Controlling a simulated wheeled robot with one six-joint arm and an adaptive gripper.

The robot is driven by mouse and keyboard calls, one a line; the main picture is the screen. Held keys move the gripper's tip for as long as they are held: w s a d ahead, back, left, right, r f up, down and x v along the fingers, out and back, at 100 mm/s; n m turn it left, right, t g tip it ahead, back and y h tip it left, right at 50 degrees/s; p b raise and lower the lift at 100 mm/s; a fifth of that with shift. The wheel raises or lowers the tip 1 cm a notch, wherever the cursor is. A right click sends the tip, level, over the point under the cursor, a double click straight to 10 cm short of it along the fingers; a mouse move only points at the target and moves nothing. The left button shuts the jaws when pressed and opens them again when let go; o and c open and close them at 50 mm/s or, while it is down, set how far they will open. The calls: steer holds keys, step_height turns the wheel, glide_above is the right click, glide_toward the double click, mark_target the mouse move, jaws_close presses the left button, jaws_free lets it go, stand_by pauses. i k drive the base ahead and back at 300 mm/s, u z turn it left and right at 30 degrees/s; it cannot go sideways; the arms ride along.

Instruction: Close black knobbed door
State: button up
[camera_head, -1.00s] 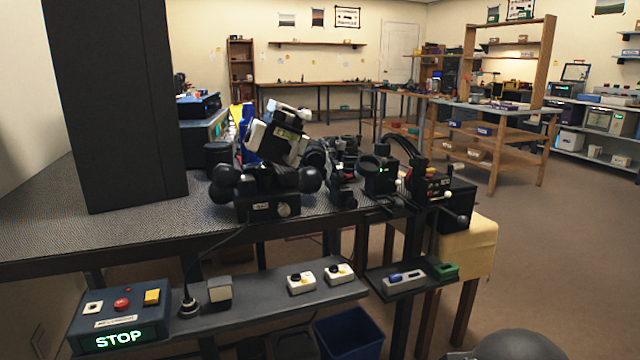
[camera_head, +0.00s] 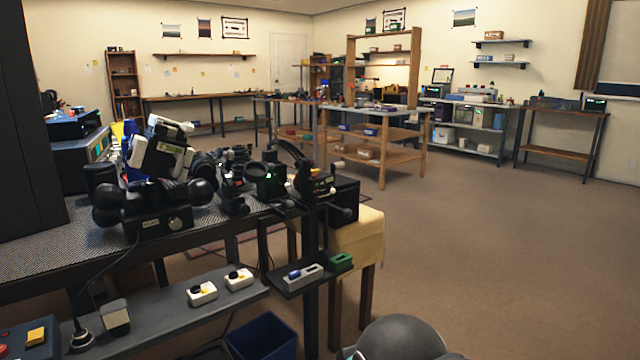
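No black door with a knob can be made out for certain. A tall, plain black panel or cabinet (camera_head: 28,120) stands on the workbench at the left edge, cut off by the frame. No knob shows on its visible face. A white door (camera_head: 288,62) is set in the far wall and looks shut. My gripper is not in view. A dark rounded part at the bottom right, probably of my own arm, shows no fingers.
The grey workbench (camera_head: 35,236) at the left holds black optical devices (camera_head: 160,215). Its lower shelf (camera_head: 160,325) carries small white switch boxes. A wooden rack (camera_head: 382,110) and side table (camera_head: 562,115) stand farther off. Open brown floor (camera_head: 500,260) fills the right.

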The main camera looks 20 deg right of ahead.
mark_target(304, 165)
steer(key=k, duration=0.65)
steer(key=z, duration=0.65)
steer(key=i, duration=0.6)
steer(key=z, duration=0.8)
steer(key=i, duration=0.7)
steer(key=u, duration=0.55)
steer(key=i, duration=0.65)
steer(key=u, duration=0.5)
